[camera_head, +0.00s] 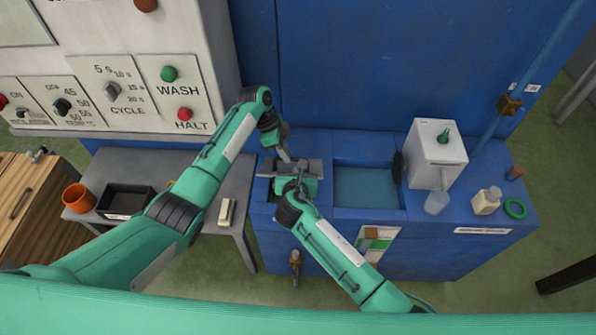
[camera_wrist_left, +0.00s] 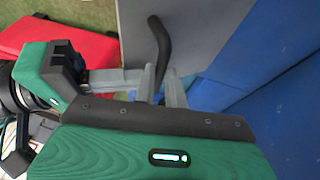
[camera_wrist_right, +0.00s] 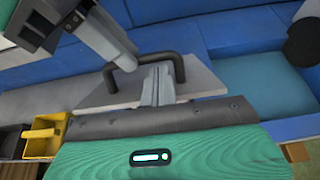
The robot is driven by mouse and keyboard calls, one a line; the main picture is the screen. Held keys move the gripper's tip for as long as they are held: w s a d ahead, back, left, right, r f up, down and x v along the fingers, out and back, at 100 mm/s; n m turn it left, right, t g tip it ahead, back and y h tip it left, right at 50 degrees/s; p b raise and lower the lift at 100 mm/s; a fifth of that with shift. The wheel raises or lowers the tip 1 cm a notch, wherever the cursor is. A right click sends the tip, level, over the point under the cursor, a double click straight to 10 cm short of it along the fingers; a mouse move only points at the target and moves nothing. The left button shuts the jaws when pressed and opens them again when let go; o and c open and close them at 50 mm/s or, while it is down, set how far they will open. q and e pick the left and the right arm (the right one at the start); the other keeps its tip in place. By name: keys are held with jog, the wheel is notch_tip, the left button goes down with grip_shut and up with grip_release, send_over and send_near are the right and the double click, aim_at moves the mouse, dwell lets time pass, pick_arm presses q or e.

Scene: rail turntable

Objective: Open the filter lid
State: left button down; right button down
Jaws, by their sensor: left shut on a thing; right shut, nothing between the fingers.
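The filter lid (camera_head: 316,166) is a grey plate with a black bar handle, on the left part of the blue counter. It also shows in the left wrist view (camera_wrist_left: 205,30) and the right wrist view (camera_wrist_right: 203,78). My left gripper (camera_head: 284,155) is shut on the black handle (camera_wrist_left: 160,48), reaching it from behind. My right gripper (camera_wrist_right: 155,82) is shut and empty, its fingertips close to the handle's right part. I cannot tell whether they touch it. In the head view my right gripper's body hides part of the lid. Whether the lid is raised is unclear.
A blue-lined basin (camera_head: 367,187) lies right of the lid, with a dark round disc (camera_head: 398,166) at its edge. A side table (camera_head: 232,180) with a black tray (camera_head: 125,201) is left.

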pick_arm(q)
jog(key=shift+f, duration=0.15)
pick_arm(e)
jog(key=shift+w+r, duration=0.55)
jog(key=shift+w, duration=0.3)
pick_arm(q)
jog(key=c, duration=1.5)
grip_release()
jog(key=shift+w+f, duration=0.1)
pick_arm(e)
jog(key=shift+w+d+f, duration=0.1)
pick_arm(q)
jog(key=shift+o, duration=0.2)
